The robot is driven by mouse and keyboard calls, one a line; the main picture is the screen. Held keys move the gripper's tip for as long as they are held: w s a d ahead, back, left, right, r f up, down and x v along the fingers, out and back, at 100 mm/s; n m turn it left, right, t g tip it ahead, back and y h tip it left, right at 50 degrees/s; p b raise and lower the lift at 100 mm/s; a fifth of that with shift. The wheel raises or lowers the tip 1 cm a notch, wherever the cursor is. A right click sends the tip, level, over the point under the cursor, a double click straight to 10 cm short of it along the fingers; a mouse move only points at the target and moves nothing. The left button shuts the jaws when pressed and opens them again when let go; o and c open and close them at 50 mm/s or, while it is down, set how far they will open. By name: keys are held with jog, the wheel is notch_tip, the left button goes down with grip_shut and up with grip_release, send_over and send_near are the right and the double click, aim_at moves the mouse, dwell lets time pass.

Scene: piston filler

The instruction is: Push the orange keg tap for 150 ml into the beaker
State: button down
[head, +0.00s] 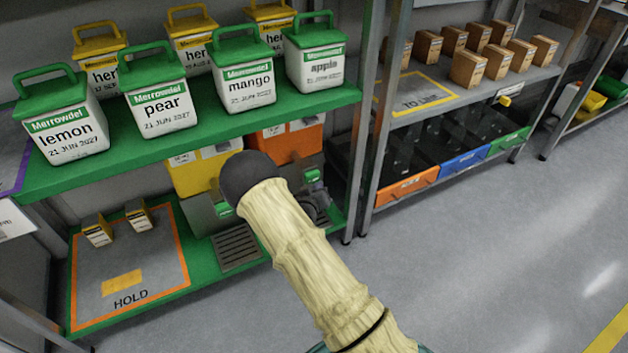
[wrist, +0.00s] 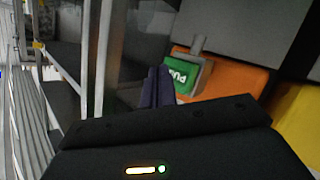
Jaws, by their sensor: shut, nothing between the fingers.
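The orange keg (head: 300,143) stands on the lower shelf, partly hidden by my arm; its orange front also shows in the wrist view (wrist: 232,78). Its green tap lever (head: 312,176) sticks out at the front. In the wrist view the green lever marked PUSH (wrist: 183,74) lies just right of my fingertips. My gripper (wrist: 159,72) is shut and empty, close beside the lever; I cannot tell whether it touches. In the head view my dark gripper shows only partly behind my arm, below the tap. I see no beaker in either view.
A yellow keg (head: 197,174) with its own green tap (head: 222,208) stands left of the orange one, above a drip grate (head: 236,248). A shelf of lidded tubs (head: 247,88) overhangs the kegs. A metal post (head: 366,130) rises close on the right.

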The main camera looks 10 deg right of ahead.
jog(key=shift+w, duration=0.1)
dwell(0.5)
jog(key=shift+w+a, duration=0.1)
jog(key=shift+w, duration=0.2)
jog(key=shift+w+a, duration=0.2)
jog(key=shift+w, duration=0.45)
dwell(1.0)
jog(key=shift+r, duration=0.1)
jog(key=shift+s+d+p, duration=0.15)
jog(key=shift+s, duration=0.4)
jog(key=shift+s+d+p, duration=0.15)
jog(key=shift+s, duration=0.35)
jog(key=shift+s, duration=0.1)
jog(key=s, duration=0.1)
jog(key=s+d+p, duration=0.1)
jog(key=s, duration=0.2)
jog(key=shift+s+d, duration=0.3)
jog(key=shift+d, duration=0.1)
dwell(3.3)
